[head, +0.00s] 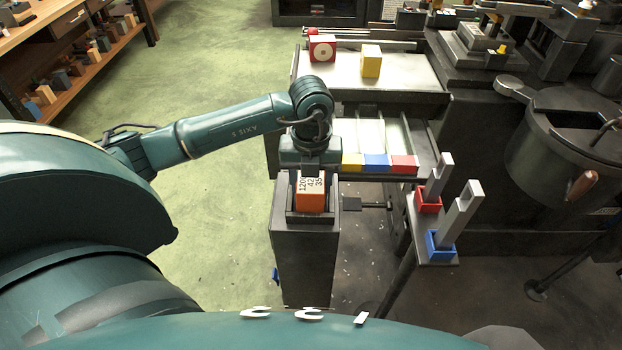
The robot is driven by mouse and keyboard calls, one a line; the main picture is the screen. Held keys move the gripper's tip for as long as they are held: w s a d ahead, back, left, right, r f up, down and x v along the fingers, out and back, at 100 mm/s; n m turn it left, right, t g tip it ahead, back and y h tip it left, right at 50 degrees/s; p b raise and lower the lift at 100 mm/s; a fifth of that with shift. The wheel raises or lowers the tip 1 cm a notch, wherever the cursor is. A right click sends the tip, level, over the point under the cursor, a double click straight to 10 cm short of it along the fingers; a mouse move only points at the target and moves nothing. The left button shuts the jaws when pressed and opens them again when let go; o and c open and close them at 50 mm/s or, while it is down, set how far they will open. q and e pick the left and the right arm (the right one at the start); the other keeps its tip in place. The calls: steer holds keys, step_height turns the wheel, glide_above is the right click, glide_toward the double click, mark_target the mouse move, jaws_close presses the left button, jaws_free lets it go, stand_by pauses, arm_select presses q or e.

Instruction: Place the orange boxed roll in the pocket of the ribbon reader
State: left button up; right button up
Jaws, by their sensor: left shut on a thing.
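The orange boxed roll (310,201) has a pale face with dark printed numbers and an orange lower edge. My left gripper (310,172) comes down on it from above and is shut on its top part. The ribbon reader (305,262) is a dark upright stand with an open pocket at its top. The roll is upright within the outline of that pocket, with dark walls on both sides. I cannot tell whether its base touches the pocket floor. My right gripper is out of view.
Yellow, blue and red blocks (377,162) line a tray edge just right of my gripper. A red box (322,48) and a yellow box (371,61) stand on the shelf behind. Grey bars stand in red (428,203) and blue (440,247) holders at right. Green floor is clear at left.

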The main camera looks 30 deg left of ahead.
arm_select(q)
steer(key=shift+f, duration=0.15)
steer(key=o, duration=1.1)
